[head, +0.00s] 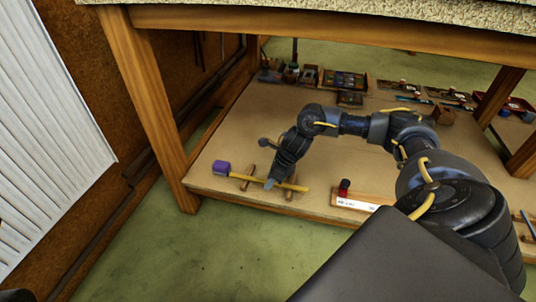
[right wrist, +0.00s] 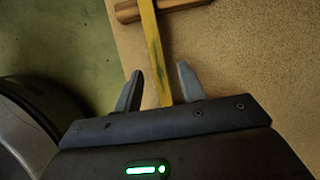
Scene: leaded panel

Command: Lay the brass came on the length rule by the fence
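The brass came (head: 240,177) is a thin yellow bar with a purple block (head: 221,167) at its left end. It rests across two small wooden supports (head: 249,178) near the front edge of the low shelf. My right gripper (head: 271,183) is over the bar between the supports. In the right wrist view, its open fingers (right wrist: 158,90) stand on either side of the yellow bar (right wrist: 154,45), with gaps visible. The length rule (head: 357,205) is a white scale on a wooden base, to the right, with a red and black knob (head: 344,188).
The table top (head: 330,22) overhangs the shelf (head: 225,145), and a wooden leg (head: 140,90) stands at the left. Several boxes and tools (head: 345,82) line the back. The shelf between supports and rule is mostly clear.

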